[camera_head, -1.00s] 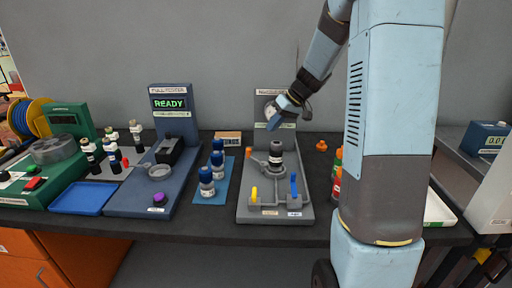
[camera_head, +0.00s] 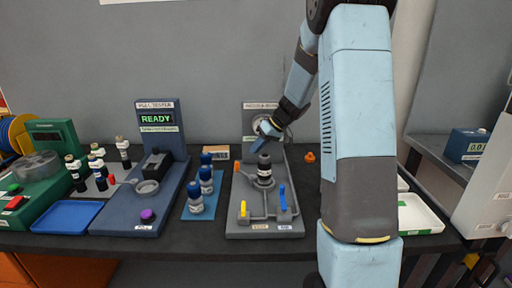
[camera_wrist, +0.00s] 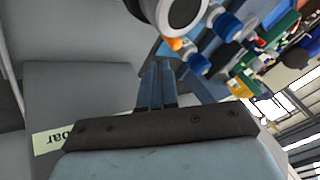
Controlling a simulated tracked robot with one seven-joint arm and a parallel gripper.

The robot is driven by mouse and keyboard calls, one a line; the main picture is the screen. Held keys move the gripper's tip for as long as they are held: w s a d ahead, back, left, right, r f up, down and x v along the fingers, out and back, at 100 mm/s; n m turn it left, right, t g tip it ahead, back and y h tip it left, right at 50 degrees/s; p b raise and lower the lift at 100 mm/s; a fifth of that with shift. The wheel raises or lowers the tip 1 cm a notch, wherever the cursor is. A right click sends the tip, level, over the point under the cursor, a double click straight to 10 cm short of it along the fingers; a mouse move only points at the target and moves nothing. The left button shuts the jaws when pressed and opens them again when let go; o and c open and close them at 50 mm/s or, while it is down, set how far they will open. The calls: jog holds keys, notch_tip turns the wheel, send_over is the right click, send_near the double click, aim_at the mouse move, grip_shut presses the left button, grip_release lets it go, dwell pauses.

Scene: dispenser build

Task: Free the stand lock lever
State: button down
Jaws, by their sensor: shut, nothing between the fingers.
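The grey stand (camera_head: 265,228) is on the bench, with a gauge on its upright back panel. A dark-capped bottle (camera_head: 264,168) stands upright in its middle. An orange lever end (camera_head: 237,167) sticks out left of the bottle; I cannot tell for certain that it is the lock lever. A yellow lever (camera_head: 243,209) and a blue lever (camera_head: 282,198) stand at the stand's front. My gripper (camera_head: 256,149) is shut and empty, pointing down just behind and left of the bottle's top. In the wrist view its fingers (camera_wrist: 157,82) are together, just short of the orange end (camera_wrist: 173,43).
Blue-capped bottles (camera_head: 206,180) stand on a blue mat left of the stand. The pull tester (camera_head: 157,115), reading READY, is farther left. A small orange part (camera_head: 310,157) lies right of the stand. A white tray (camera_head: 420,229) sits at the right.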

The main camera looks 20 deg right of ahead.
jog(key=x, duration=0.7)
dwell(0.3)
jog(key=shift+a+n+g, duration=0.35)
jog(key=shift+n+g, duration=0.05)
jog(key=shift+n, duration=0.3)
jog(key=shift+r, duration=0.1)
jog(key=shift+s+d+r, duration=0.1)
jog(key=shift+d+r, duration=0.05)
jog(key=shift+r, duration=0.1)
jog(key=v, duration=0.9)
jog(key=shift+d, duration=0.2)
